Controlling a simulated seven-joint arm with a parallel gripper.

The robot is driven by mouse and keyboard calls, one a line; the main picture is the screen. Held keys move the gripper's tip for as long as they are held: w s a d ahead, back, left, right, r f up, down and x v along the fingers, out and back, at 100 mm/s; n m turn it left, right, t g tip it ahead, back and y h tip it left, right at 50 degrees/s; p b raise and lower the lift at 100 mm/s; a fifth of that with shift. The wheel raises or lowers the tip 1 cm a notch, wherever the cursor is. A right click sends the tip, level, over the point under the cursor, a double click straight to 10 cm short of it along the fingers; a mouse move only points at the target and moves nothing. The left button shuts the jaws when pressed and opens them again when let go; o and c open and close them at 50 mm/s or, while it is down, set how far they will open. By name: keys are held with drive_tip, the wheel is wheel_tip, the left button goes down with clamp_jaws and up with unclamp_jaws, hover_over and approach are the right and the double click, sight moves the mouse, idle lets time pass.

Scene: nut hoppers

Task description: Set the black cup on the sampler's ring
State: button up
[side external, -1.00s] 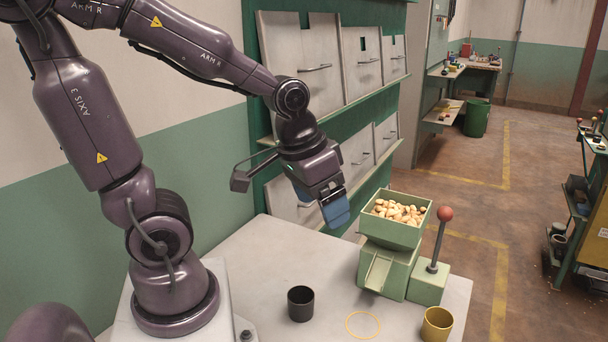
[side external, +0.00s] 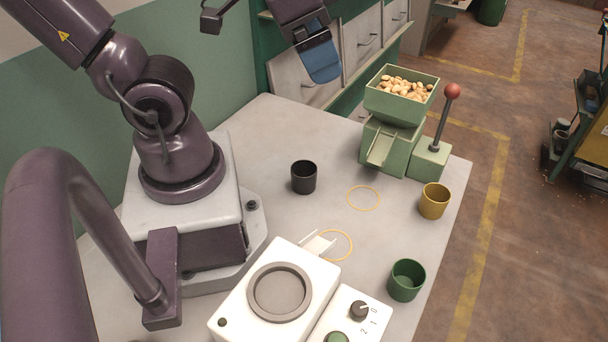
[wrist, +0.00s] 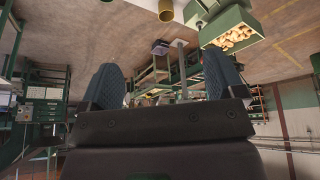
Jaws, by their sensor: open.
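The black cup (side external: 303,178) stands upright and looks empty on the white table, left of the green hopper. One thin yellow ring (side external: 363,198) is marked on the table in front of the green hopper's chute (side external: 380,148). A second yellow ring (side external: 335,245) lies by the spout of a white machine (side external: 278,295) with a round grey top and a dial. I cannot tell which machine is the sampler. My gripper (side external: 322,65) is high above the table's back edge, clear of the cup. In the wrist view its blue fingers (wrist: 163,88) are apart with nothing between them.
The green hopper (side external: 400,100) holds nuts and has a red-knobbed lever (side external: 450,95) on its right. A yellow cup (side external: 434,201) and a green cup (side external: 406,280) stand on the right. Grey cabinet doors (side external: 365,40) rise behind the table. The table between black cup and rings is clear.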

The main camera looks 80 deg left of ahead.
wheel_tip(320, 180, down, 9)
drive_tip(key=d+n+g+h, duration=0.1)
drive_tip(key=d+g, duration=0.2)
drive_tip(key=g, duration=0.2)
drive_tip(key=n+y, duration=0.5)
drive_tip(key=n, duration=1.5)
approach(303, 175)
drive_tip(key=shift+s+d+f, duration=0.1)
drive_tip(key=shift+f, duration=0.65)
drive_tip(key=shift+d+x, duration=0.1)
drive_tip(key=shift+x, duration=1.5)
drive_tip(key=shift+d+x, duration=0.15)
drive_tip(key=shift+x, duration=1.45)
drive_tip(key=shift+s, duration=0.15)
